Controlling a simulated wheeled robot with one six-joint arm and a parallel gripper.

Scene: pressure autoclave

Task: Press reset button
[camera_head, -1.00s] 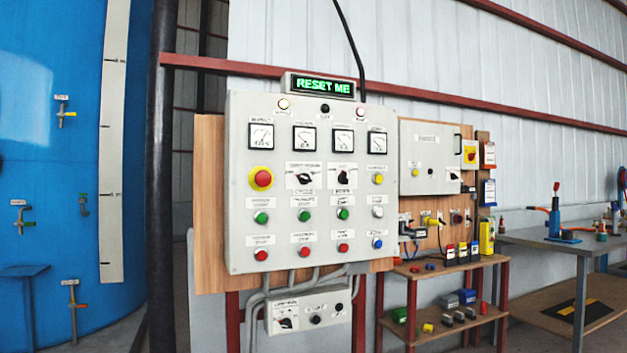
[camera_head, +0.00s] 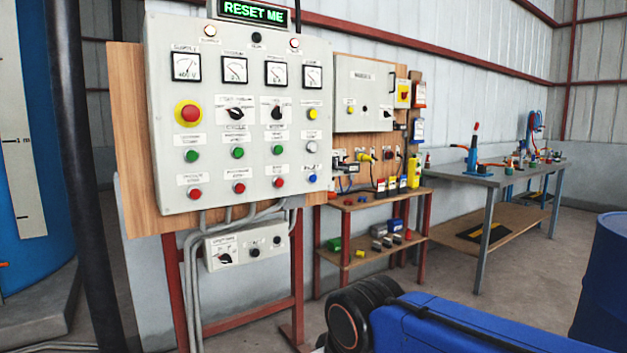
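A grey control panel (camera_head: 238,125) stands at the left on a red frame with a wooden backboard. A lit display (camera_head: 252,12) on its top reads "RESET ME" in green. Below several gauges sit a red emergency-stop button on a yellow ring (camera_head: 190,113) and rows of small buttons. A blue button (camera_head: 312,178) is at the lower right of the panel, a white button (camera_head: 312,149) above it and a yellow one (camera_head: 312,114) above that. The small labels are too blurred to tell which is reset. My gripper is not in view.
My blue and black arm link shows at the bottom right. A grey switch box (camera_head: 245,247) hangs under the panel. A shelf (camera_head: 370,199) with small parts stands beside it. A workbench (camera_head: 494,178) is behind, and a blue barrel (camera_head: 604,280) is at the right edge.

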